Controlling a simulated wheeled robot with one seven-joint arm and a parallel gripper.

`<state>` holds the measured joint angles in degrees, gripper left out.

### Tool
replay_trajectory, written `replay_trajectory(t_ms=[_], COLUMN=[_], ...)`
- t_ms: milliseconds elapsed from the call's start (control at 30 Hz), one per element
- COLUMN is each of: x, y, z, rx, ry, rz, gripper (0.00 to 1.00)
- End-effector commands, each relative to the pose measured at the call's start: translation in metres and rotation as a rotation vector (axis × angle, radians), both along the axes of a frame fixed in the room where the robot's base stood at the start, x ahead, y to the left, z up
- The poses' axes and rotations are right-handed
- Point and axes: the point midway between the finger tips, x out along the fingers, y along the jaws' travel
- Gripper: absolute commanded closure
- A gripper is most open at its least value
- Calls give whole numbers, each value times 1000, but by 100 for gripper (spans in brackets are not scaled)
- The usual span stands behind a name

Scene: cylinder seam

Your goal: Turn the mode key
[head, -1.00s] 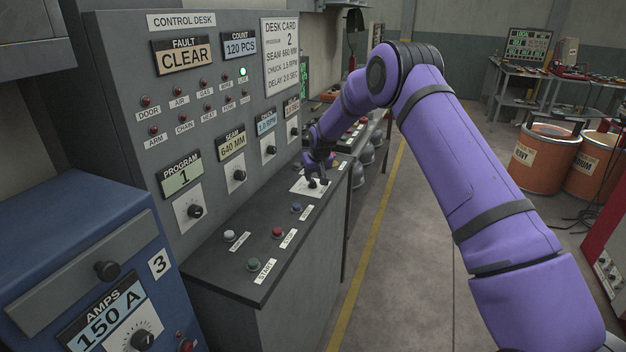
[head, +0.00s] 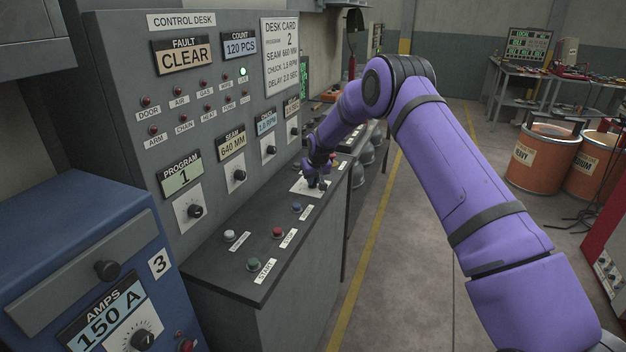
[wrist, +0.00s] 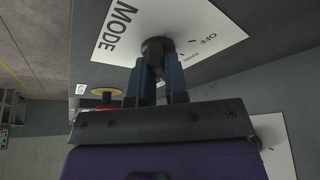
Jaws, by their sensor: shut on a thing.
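The mode key (wrist: 156,46) is a dark round knob on a white plate (wrist: 205,22) marked MODE, with OFF and other small position marks, in the wrist view. My gripper (wrist: 157,72) is shut on the key, its two blue fingers on either side of it. In the head view my gripper (head: 316,182) is small and points down at the white mode plate (head: 303,189) on the far part of the desk top. The key itself is mostly hidden there by the fingers.
The desk top (head: 240,268) carries a white button (head: 230,235), a red button (head: 277,232), a green button (head: 253,264) and a blue button (head: 296,207). The upright control panel (head: 215,120) rises behind. A red button on yellow (wrist: 106,92) is near my fingers.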

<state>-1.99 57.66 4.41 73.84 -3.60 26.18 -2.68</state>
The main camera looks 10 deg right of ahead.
Motion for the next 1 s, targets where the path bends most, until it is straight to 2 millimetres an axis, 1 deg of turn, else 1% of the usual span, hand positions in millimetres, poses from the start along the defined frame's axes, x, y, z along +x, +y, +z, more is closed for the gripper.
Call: replay_trajectory(t_ms=[267, 467, 800, 1000], x=[0, 0, 1, 2], y=[-1, -2, -3, -3], z=[0, 0, 0, 0], rx=[3, 4, 4, 1], ry=[0, 1, -1, -2], rz=[82, 226, 512, 646], gripper=[100, 100, 100, 100])
